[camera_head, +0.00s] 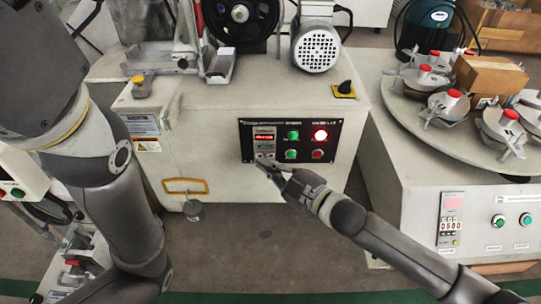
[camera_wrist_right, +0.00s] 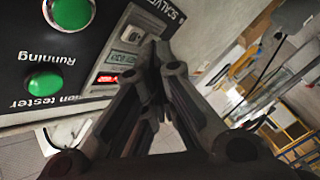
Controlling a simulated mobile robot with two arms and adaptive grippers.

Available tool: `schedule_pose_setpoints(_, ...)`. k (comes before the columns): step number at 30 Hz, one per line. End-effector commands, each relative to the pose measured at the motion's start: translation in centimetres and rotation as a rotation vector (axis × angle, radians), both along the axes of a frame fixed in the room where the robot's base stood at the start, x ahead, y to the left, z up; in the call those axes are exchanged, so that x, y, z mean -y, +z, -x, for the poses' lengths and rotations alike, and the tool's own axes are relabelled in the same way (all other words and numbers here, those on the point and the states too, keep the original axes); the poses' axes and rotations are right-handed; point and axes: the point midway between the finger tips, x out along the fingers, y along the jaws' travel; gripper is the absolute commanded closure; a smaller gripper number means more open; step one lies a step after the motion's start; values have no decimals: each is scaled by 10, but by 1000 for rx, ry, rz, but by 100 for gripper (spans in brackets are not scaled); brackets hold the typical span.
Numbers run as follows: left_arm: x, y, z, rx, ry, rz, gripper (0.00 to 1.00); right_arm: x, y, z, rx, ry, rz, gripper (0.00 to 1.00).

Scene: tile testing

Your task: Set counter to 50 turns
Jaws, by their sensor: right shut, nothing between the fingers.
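The counter (camera_head: 264,137) sits on the left of the black control panel (camera_head: 300,128) on the front of the middle machine. It has a lit red display. In the right wrist view the counter (camera_wrist_right: 122,58) shows a red row and a greenish row, too small and tilted to read. My right gripper (camera_head: 261,159) is shut and empty, its fingertips close to the lower part of the counter. In the wrist view its fingertips (camera_wrist_right: 157,48) are beside the counter's edge; I cannot tell whether they touch it. My left gripper is out of view.
Two green buttons, a lit red one and a dark red one are right of the counter. A yellow handle (camera_head: 186,186) is at the lower left of the machine. A round table (camera_head: 400,93) with clamps stands right, above another counter (camera_head: 451,224).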

Motion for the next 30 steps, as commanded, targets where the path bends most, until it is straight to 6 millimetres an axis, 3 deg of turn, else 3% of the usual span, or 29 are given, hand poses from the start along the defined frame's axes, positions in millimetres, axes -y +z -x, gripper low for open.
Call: schedule_pose_setpoints(30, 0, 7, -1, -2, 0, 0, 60, 0, 0, -9, 0, 0, 0, 100)
